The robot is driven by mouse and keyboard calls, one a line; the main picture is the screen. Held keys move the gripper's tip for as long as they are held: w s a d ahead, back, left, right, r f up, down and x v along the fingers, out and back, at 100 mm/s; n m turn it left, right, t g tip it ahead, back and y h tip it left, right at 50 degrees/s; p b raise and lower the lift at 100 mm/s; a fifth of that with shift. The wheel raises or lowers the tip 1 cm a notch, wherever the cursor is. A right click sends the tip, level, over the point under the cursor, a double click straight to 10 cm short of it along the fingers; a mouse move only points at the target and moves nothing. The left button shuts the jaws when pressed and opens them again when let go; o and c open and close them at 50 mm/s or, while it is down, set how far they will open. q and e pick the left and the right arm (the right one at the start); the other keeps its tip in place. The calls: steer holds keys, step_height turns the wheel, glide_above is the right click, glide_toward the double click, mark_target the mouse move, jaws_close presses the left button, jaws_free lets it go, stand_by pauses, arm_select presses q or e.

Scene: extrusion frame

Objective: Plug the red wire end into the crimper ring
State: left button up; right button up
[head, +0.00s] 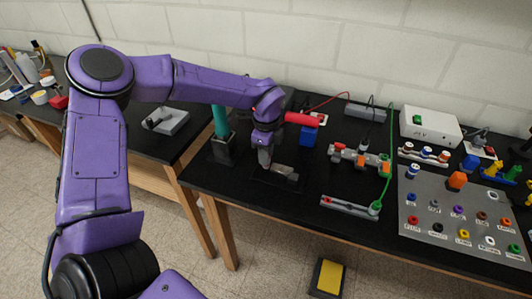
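My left arm reaches over the black bench, and its gripper (265,158) points down beside a small grey metal piece on a dark base (284,171). The fingers are small and partly merged with the wrist, so I cannot tell whether they are open or hold anything. A thin red wire (330,103) runs along the back of the bench toward a small pad with red on it (322,118). Its end is too small to make out. A thick red cylinder (303,119) shows just right of my wrist. I cannot clearly identify the crimper ring. My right gripper is out of view.
A teal handle (220,120) stands in a dark holder left of my wrist. A blue block (309,136), a connector strip (360,158), a green cable (390,150), a white box (430,125) and a grey panel with coloured sockets (440,220) lie right.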

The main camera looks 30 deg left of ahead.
arm_select(q)
steer(key=shift+o, duration=1.3)
step_height(320, 180, up, 8)
steer(key=p, duration=0.5)
steer(key=shift+a, duration=0.15)
